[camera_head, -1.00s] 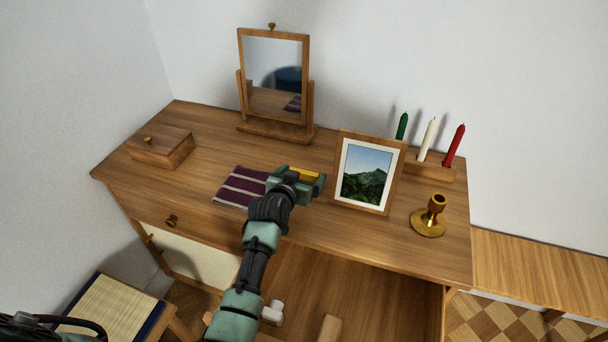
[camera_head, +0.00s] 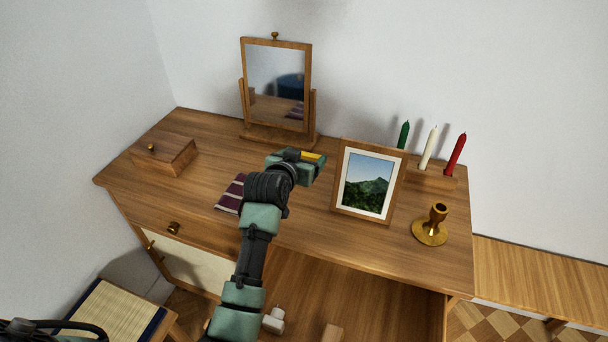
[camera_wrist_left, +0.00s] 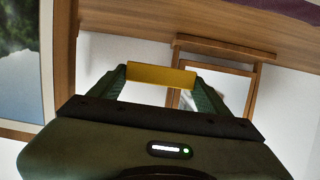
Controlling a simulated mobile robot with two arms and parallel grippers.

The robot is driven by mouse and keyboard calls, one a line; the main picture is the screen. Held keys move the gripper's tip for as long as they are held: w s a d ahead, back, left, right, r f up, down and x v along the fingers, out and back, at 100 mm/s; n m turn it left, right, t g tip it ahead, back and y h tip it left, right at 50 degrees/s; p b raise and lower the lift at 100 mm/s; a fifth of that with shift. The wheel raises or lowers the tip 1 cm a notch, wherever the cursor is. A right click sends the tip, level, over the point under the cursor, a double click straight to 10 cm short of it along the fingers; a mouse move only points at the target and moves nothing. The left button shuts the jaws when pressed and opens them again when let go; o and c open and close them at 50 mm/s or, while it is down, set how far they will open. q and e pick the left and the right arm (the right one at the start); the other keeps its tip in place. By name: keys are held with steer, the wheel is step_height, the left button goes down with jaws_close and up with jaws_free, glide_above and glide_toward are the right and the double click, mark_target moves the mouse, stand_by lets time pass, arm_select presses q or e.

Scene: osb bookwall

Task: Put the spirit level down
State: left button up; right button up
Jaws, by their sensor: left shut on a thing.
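The yellow spirit level (camera_head: 313,157) is between the fingers of my left gripper (camera_head: 302,160), which is shut on it. In the head view, the gripper hides much of the level. The left wrist view shows the level (camera_wrist_left: 161,77) as a short yellow bar spanning both green fingers. The gripper is over the desk (camera_head: 210,150), between the striped cloth and the picture frame, and seems to be held above the top. My right gripper is not in view.
A picture frame (camera_head: 368,183) stands close to the right of the gripper. A purple striped cloth (camera_head: 230,195) lies partly behind my arm. A tilting mirror (camera_head: 277,85) stands behind, a wooden box (camera_head: 163,155) at left, a brass candle holder (camera_head: 431,228) and candles (camera_head: 429,148) at right.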

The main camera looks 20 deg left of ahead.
arm_select(q)
step_height(320, 180, up, 11)
steer(key=d+v, duration=0.1)
steer(key=v, duration=1.7)
steer(key=shift+s+d+r, duration=0.2)
steer(key=shift+d+r, duration=0.05)
steer(key=shift+r, duration=0.15)
steer(key=shift+w, duration=0.15)
